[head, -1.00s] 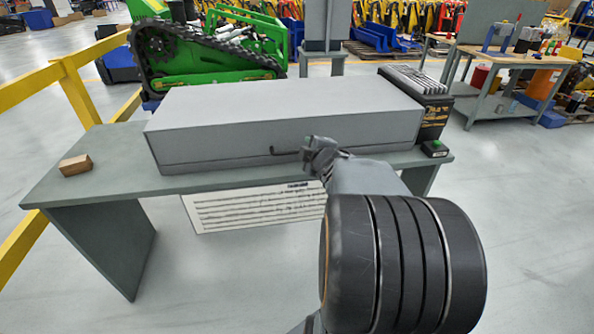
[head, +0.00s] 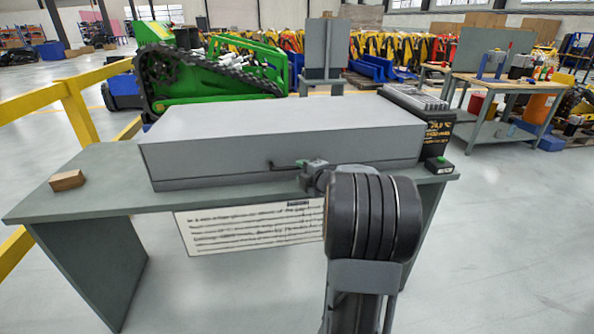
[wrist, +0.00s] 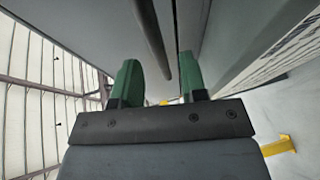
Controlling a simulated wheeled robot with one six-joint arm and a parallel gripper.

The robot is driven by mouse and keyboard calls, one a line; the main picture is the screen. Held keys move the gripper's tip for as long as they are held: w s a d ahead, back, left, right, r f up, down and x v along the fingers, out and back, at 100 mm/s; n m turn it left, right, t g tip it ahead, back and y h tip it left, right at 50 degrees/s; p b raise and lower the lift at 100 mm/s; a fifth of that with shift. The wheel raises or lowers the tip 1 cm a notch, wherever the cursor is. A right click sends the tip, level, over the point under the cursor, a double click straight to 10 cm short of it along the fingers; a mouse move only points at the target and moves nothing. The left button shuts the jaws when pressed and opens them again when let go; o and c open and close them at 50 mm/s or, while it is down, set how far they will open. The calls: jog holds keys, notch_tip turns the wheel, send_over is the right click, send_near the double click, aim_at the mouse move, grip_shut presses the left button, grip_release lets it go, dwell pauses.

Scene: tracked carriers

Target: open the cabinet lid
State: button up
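The cabinet (head: 210,172) is a long grey box on a table, and its grey lid (head: 280,128) lies flat and closed. A thin dark handle (head: 283,166) sits on the front face, right of centre. My gripper (head: 303,165) is at the right end of this handle. In the wrist view my gripper (wrist: 157,62) has its two green fingers spread apart. The dark handle bar (wrist: 152,38) extends into the space between them, with no clear contact on either finger. The handle's right end is hidden by my gripper in the head view.
The grey-green table (head: 110,185) has a small brown block (head: 67,180) at its left. A black finned unit (head: 437,130) stands against the cabinet's right end, with a small black box with a green button (head: 438,166) in front. A yellow railing (head: 80,112) runs at left.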

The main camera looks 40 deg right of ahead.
aim_at(297, 168)
jog(key=shift+w+f, duration=0.15)
jog(key=shift+w, duration=0.75)
jog(key=shift+w+f, duration=0.15)
jog(key=shift+w, duration=0.75)
jog(key=shift+d, duration=0.1)
jog(key=shift+c, duration=0.5)
grip_shut()
